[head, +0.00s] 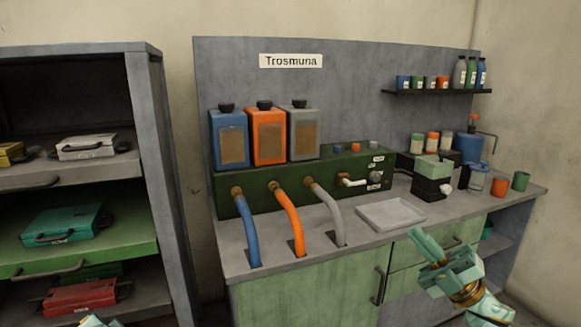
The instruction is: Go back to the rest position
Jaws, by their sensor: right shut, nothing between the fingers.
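My right gripper (426,244), pale teal with a brass-coloured ring at its wrist, is at the lower right. It is shut with nothing in it. It shows in front of the green cabinet doors, below the counter edge, and looks apart from them. A small teal piece of my left arm or gripper (92,321) shows at the bottom edge on the left. The rest of it is out of frame, so its fingers cannot be judged.
A counter (385,240) with a grey tray (391,213), hoses and canisters stands behind my right gripper. At left, an open grey shelf unit (165,180) holds several cases, including a teal case (62,224) on a green shelf. A drawer handle (378,285) sticks out nearby.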

